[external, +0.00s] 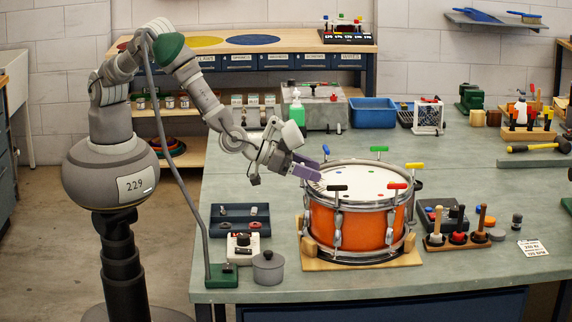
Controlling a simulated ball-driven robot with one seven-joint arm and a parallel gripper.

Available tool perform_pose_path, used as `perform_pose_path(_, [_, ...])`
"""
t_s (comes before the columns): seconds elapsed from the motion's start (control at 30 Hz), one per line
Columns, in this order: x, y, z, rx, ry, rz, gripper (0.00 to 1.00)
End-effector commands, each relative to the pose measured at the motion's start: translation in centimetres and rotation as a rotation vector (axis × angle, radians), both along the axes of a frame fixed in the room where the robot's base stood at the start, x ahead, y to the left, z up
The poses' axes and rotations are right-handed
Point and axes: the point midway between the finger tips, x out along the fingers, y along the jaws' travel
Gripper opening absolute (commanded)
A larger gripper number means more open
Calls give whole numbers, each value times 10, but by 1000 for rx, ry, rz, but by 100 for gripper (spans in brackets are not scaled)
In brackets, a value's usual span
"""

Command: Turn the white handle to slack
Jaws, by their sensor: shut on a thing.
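An orange drum (350,228) with a metal rim and white head (358,178) stands on a wooden cradle at the bench's front. T-shaped handles stand around its rim: green (379,149), yellow (414,165), red (397,186), black (337,188) and blue (326,149). My gripper (314,177), with purple fingers, reaches in from the left to the left rim, between the blue and black handles. It is shut there on what seems to be the white handle. The fingers hide that handle, so its angle cannot be seen.
A grey lidded pot (267,268), a white box (243,246) and a dark blue tray (240,220) stand left of the drum. A rack of mallets (458,238) stands to the right. A blue bin (373,111) is behind. Bench space behind the drum is clear.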

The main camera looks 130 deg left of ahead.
Motion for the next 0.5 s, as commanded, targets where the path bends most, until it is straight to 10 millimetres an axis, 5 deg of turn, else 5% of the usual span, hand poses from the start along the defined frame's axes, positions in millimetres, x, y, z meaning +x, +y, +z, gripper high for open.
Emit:
perform_pose_path(0.07, [0, 0, 0, 0, 0, 0, 30])
perform_pose_path(0.1, [0, 0, 0, 0, 0, 0, 67])
perform_pose_path(0.17, [0, 0, 0, 0, 0, -1, 81])
perform_pose_path(0.5, [-3, -3, 2, -1, 0, -2, 81])
